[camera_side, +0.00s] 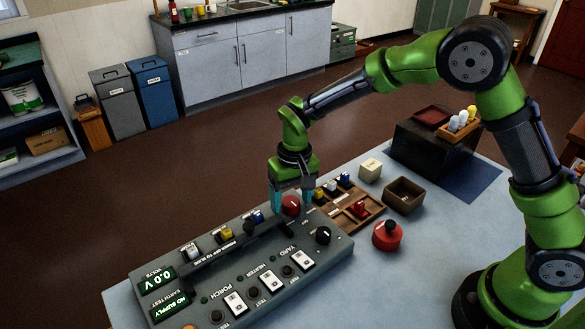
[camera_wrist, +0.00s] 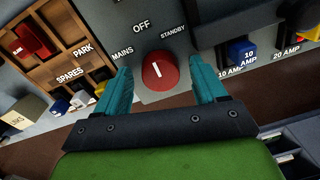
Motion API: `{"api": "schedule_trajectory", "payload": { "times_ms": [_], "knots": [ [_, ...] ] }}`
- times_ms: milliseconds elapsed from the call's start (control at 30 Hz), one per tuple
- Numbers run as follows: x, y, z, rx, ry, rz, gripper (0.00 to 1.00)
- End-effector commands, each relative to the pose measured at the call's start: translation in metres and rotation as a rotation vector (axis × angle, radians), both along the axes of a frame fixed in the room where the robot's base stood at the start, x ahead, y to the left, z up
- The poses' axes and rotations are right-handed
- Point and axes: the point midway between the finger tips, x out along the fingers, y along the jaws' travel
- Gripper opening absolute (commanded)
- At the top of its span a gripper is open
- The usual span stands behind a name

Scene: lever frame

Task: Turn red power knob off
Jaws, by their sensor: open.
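The red power knob (camera_side: 291,204) sits on the far right part of the grey control panel (camera_side: 318,238). In the wrist view the red knob (camera_wrist: 159,71) has a white pointer mark standing nearly vertical, pointing toward the OFF label (camera_wrist: 141,26). MAINS is printed to its left and STANDBY to its right. My gripper (camera_side: 290,200) is down at the panel beside the knob. In the wrist view my gripper (camera_wrist: 161,80) is open, with one teal finger on each side of the knob and visible gaps between. Whether the fingertips touch the panel is unclear.
Blue (camera_side: 257,216) and yellow (camera_side: 226,233) fuse parts stand along the panel near the knob. A black knob (camera_side: 323,235) is to the right.

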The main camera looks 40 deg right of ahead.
Motion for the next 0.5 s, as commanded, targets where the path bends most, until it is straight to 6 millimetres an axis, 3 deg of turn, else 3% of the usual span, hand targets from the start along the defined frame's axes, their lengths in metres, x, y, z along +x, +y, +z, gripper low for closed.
{"api": "schedule_trajectory", "payload": {
  "times_ms": [267, 500],
  "knots": [
    [0.001, 0.0, 0.011, 0.001, -0.002, 0.001, 0.71],
    [0.0, -0.003, 0.062, 0.003, -0.007, 0.0, 0.71]
  ]
}}
